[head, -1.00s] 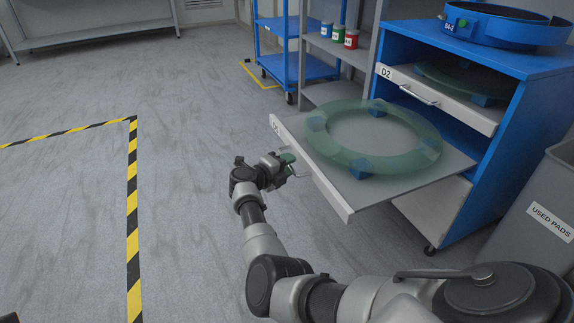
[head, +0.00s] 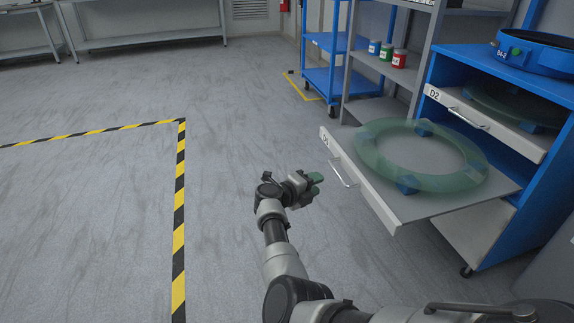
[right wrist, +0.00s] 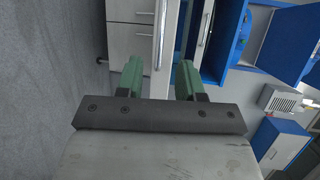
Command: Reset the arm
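My right gripper (head: 314,186) is above the floor, left of the pulled-out drawer (head: 405,212) and its handle (head: 342,174). A gap shows between it and the handle. In the right wrist view its two green fingers (right wrist: 159,80) stand apart with nothing between them, so it is open. The drawer's pale front and a long handle (right wrist: 206,25) show beyond the fingers. A translucent green ring (head: 367,155) lies on blue blocks on the drawer. My left gripper is not in view.
The blue cabinet (head: 540,193) also has drawer D2 (head: 470,118) slightly out, with a blue ring (head: 535,58) on top. A blue cart (head: 330,82) and a grey shelf with small cans (head: 399,59) stand behind. Open floor lies left, with striped tape (head: 180,200).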

